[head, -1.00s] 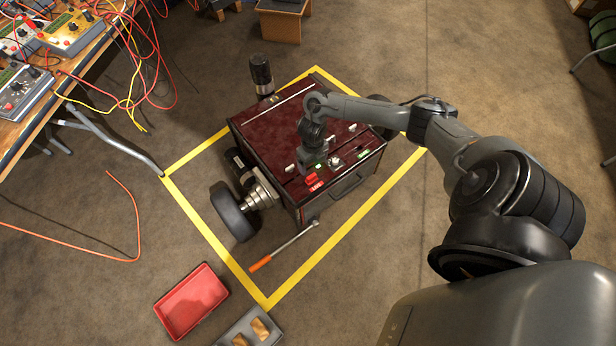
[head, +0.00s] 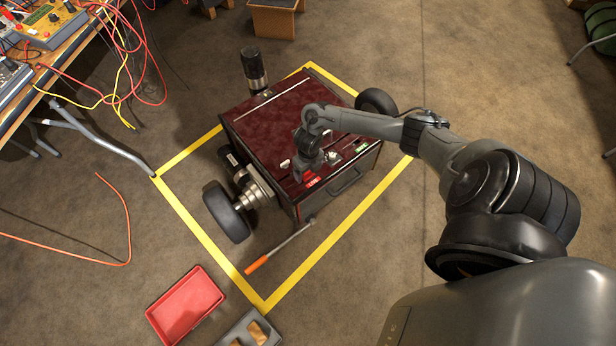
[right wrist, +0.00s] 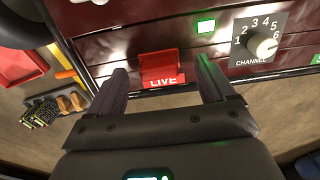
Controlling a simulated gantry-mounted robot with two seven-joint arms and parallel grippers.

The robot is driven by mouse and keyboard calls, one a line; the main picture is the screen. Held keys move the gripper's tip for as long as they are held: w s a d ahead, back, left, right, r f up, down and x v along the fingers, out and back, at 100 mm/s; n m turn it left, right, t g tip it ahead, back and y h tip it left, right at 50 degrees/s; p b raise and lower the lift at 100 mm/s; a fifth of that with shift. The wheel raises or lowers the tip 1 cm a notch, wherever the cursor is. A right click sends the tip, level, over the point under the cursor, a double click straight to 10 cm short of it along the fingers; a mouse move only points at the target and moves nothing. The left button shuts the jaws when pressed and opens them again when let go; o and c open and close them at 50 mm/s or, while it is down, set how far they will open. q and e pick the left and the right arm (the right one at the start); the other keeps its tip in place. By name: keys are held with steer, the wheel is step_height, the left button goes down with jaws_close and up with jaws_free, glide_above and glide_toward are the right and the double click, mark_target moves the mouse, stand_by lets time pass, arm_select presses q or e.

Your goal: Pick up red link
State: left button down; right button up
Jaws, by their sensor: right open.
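The red link (right wrist: 159,66) is a small red block above a red "LIVE" label (right wrist: 162,84) on the dark red box's panel. In the right wrist view it sits between the two fingers of my right gripper (right wrist: 165,75), which is open. The fingers are apart from each other, one on each side; I cannot tell whether they touch it. In the head view my right gripper (head: 306,170) is over the front part of the box (head: 270,125) and mostly hides the link, with red showing just below it. My left gripper is not in view.
A channel dial (right wrist: 262,45) and a lit green indicator (right wrist: 206,26) are near the right finger. The box has wheels (head: 226,212) and stands inside yellow floor lines. An orange-handled tool (head: 258,264), a red tray (head: 185,305) and a grey tray (head: 232,332) lie nearby.

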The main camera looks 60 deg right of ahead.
steer(key=shift+f, duration=0.85)
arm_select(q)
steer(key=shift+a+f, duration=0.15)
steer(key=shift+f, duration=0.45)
arm_select(e)
steer(key=shift+w, duration=0.1)
steer(key=shift+r, duration=0.1)
steer(key=shift+c, duration=0.6)
steer(key=c, duration=1)
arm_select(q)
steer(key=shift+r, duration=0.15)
arm_select(e)
steer(key=shift+r, duration=0.1)
